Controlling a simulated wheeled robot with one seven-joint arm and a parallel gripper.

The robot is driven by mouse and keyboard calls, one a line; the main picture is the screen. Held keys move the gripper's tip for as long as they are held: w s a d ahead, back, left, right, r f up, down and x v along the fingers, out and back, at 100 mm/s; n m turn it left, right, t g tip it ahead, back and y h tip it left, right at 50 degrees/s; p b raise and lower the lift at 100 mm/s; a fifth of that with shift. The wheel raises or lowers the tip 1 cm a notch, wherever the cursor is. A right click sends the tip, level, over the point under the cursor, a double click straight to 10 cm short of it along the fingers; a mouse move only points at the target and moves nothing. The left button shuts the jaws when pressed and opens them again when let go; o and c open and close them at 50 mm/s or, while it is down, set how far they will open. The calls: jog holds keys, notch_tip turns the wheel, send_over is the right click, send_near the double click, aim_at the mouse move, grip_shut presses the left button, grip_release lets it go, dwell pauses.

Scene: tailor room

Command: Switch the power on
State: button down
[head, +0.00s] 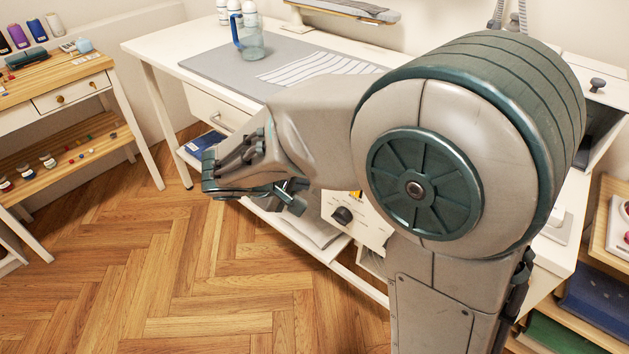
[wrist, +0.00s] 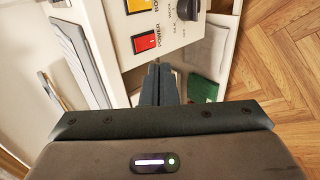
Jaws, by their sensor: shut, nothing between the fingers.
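The red power switch (wrist: 145,42), labelled POWER, sits on a white control panel (wrist: 168,48) in the wrist view. My gripper (wrist: 158,72) is shut and empty, its fingertips just below the switch in that picture. I cannot tell whether they touch the panel or which way the switch is tipped. In the head view my gripper (head: 291,193) is left of the panel (head: 368,229), and the red switch is hidden there.
A yellow switch (wrist: 137,5) and a black knob (wrist: 188,9) share the panel. The panel hangs below a white table (head: 160,48) with a grey mat and a blue-handled jug (head: 250,44). A wooden side table (head: 60,75) stands left. The floor between is clear.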

jog(key=v, duration=0.4)
dwell(0.3)
